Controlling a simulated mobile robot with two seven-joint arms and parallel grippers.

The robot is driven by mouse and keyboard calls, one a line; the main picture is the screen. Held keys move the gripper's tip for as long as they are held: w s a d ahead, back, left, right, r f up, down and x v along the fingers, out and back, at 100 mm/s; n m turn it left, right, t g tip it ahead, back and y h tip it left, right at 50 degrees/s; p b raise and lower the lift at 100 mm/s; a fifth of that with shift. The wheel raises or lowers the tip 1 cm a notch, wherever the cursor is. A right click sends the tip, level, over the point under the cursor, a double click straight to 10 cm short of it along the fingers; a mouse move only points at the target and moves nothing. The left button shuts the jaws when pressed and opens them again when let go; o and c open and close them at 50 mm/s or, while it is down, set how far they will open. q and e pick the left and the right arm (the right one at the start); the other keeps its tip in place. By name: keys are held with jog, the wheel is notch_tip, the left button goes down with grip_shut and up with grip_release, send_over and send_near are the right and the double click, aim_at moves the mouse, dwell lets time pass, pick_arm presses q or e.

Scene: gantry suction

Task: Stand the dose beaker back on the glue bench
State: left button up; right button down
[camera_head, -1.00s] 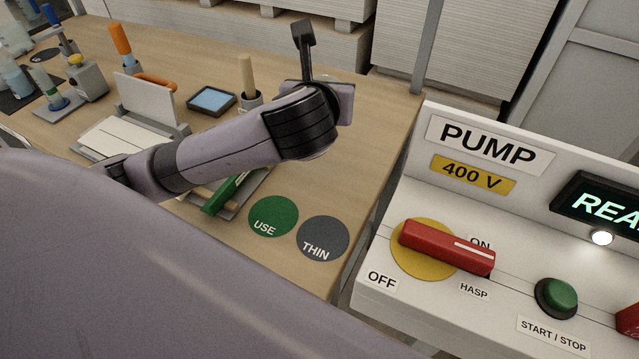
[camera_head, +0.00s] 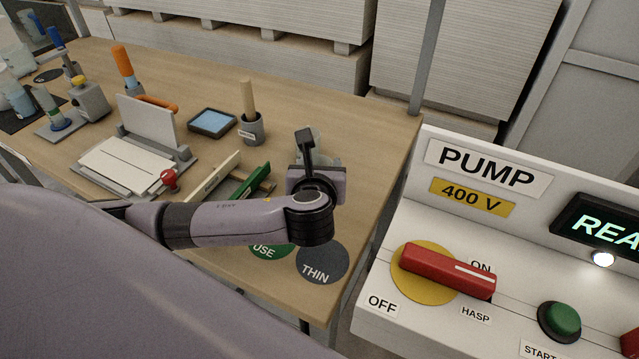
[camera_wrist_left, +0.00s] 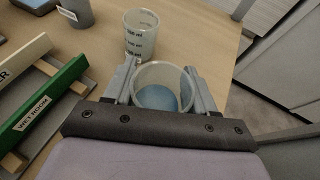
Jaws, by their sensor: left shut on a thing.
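My left gripper (camera_head: 310,168) is over the right part of the glue bench (camera_head: 365,150), pointing away from me. In the left wrist view its fingers (camera_wrist_left: 162,84) are shut on a clear beaker with blue in the bottom (camera_wrist_left: 158,97), which I take as the dose beaker. From above I cannot tell whether its base touches the bench. A second clear beaker with printed graduations (camera_wrist_left: 140,38) stands on the bench just beyond it. In the head view the held beaker is mostly hidden behind the gripper. My right gripper is not in view.
Green USE (camera_head: 268,250) and grey THIN (camera_head: 322,264) discs lie at the near edge. A tray with a green bar (camera_head: 250,182) is left of the gripper, a grey cup (camera_head: 252,130) behind. The pump panel (camera_head: 440,225) stands right. Bench right of the gripper is clear.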

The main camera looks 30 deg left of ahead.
pick_arm(q)
jog(key=shift+f, duration=2.4)
jog(key=o, duration=1.2)
jog(key=shift+f, duration=0.1)
jog(key=shift+s+d, duration=0.1)
jog(key=v, duration=1.2)
